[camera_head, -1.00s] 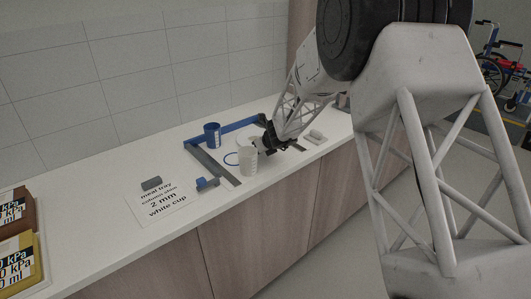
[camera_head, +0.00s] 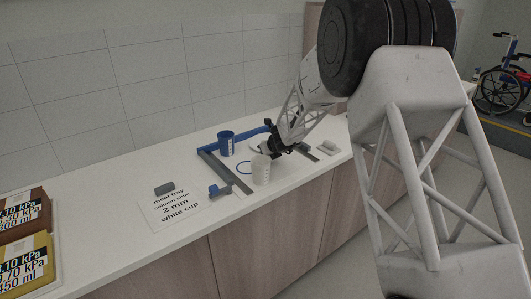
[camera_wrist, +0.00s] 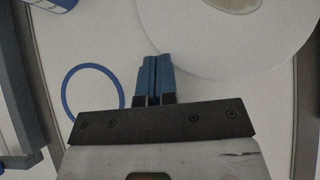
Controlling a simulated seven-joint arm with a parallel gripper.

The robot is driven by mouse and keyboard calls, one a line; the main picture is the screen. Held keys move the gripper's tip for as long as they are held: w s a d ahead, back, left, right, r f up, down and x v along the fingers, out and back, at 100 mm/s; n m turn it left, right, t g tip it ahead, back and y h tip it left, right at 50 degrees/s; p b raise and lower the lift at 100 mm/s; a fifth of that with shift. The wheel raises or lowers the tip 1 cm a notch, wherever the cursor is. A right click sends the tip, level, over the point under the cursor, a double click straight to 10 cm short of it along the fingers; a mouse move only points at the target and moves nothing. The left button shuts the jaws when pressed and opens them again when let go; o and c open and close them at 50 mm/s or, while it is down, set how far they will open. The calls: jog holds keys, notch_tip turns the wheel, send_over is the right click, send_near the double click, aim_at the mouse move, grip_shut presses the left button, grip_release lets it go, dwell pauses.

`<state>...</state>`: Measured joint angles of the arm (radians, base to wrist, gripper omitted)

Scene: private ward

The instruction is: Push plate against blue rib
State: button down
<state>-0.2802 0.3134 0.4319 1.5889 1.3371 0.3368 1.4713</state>
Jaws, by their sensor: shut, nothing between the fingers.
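My gripper (camera_head: 268,147) is over the counter inside the tray frame, behind the white cup. Its blue fingers are shut and empty in the wrist view (camera_wrist: 155,78). The white round plate (camera_wrist: 195,50) lies just beyond and right of the fingertips, with a beige patch at the top. I cannot tell whether fingers and plate touch. In the head view the plate is mostly hidden by my gripper and the cup. The blue rib (camera_head: 247,134) runs along the back of the frame, its right end hidden by my arm.
A white cup (camera_head: 261,171) stands in front of my gripper and a blue cup (camera_head: 226,144) at the back left. A grey rail (camera_head: 222,172) bounds the left side. A printed card (camera_head: 176,211) lies at front left.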

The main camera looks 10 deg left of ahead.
jog(key=shift+s+d, duration=0.1)
jog(key=shift+s+d, duration=0.7)
jog(key=shift+s, duration=0.05)
jog(key=shift+s+d, duration=0.6)
jog(key=shift+s, duration=0.05)
jog(key=v, duration=1)
jog(key=shift+w+a+r, duration=0.1)
jog(key=shift+w, duration=0.05)
jog(key=w+a+r+n+g, duration=0.15)
jog(key=w+n+g, duration=0.25)
jog(key=w+n, duration=0.45)
jog(key=w+d+r+n+g+h, duration=0.1)
jog(key=w+d+n+g+h, duration=0.2)
jog(key=w+d, duration=0.4)
jog(key=shift+w+r, duration=0.2)
jog(key=shift+w, duration=1.6)
